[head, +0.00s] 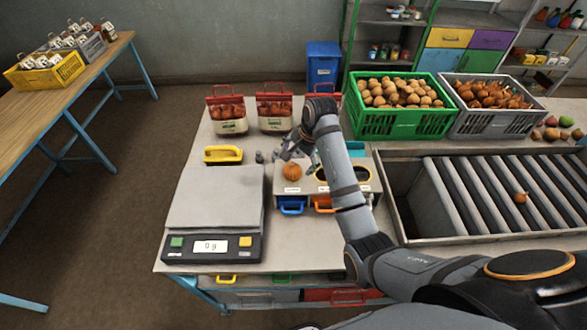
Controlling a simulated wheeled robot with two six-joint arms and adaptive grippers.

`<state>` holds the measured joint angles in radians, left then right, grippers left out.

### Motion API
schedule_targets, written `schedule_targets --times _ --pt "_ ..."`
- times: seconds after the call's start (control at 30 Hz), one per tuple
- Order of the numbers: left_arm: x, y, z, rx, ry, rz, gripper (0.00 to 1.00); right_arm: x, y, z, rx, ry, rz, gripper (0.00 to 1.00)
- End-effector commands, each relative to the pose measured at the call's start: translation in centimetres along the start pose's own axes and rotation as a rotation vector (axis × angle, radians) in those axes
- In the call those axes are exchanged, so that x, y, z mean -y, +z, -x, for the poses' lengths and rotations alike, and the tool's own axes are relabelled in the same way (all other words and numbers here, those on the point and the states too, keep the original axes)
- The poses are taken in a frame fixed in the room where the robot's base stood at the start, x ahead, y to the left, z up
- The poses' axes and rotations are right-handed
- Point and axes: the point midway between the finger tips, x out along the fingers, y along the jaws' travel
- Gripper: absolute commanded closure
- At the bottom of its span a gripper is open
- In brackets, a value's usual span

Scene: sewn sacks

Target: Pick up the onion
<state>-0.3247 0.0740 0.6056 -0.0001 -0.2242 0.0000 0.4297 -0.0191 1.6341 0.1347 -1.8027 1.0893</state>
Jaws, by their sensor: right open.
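A small brown-orange onion (520,197) lies on the grey rollers at the right. A round orange thing (291,171), which looks like another onion, is at the left part of the top of a light box (283,187); I cannot tell whether it rests on the top or sits in an opening. My right gripper (294,151) is open just behind and above this round thing, with its fingers pointing to the left and down. I cannot tell if they touch it. My left gripper is not in view.
A scale (213,208) reading 0 g stands left of the box. A yellow-handled tool (223,154) lies behind it. Filled bags (273,107) stand at the back. A green crate (378,124) and a grey crate (460,125) hold produce.

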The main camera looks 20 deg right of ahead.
Motion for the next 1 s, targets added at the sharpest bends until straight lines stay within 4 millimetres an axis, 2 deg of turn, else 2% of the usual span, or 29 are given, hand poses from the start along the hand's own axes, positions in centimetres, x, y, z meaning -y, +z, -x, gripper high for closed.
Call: schedule_targets --times 0.1,0.2,0.33,0.43,0.53,0.7,0.8,1.0 --pt "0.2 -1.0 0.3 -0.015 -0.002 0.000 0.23 -0.1 0.0 -0.9 0.000 0.002 0.000 0.14" --pt "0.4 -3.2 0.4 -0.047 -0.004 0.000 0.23 -0.1 0.0 -1.1 -0.001 0.001 0.000 0.14" --pt "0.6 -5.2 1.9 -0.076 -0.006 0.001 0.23 -0.5 0.2 -2.2 0.002 0.006 -0.001 0.14" --pt "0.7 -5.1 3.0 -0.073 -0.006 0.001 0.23 -0.9 0.4 -4.0 0.002 0.005 0.000 0.14" --pt "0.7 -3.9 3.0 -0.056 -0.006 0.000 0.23 -0.8 0.3 -5.6 0.001 0.002 0.001 0.14" --pt "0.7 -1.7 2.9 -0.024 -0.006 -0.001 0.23 -0.8 0.3 -6.3 -0.001 0.000 0.001 0.14" --pt "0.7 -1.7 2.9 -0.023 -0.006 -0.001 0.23 -0.8 0.3 -6.3 -0.001 0.000 0.001 0.14" --pt "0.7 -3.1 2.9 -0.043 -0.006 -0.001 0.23 -0.8 0.3 -6.3 -0.001 0.000 0.001 0.40"
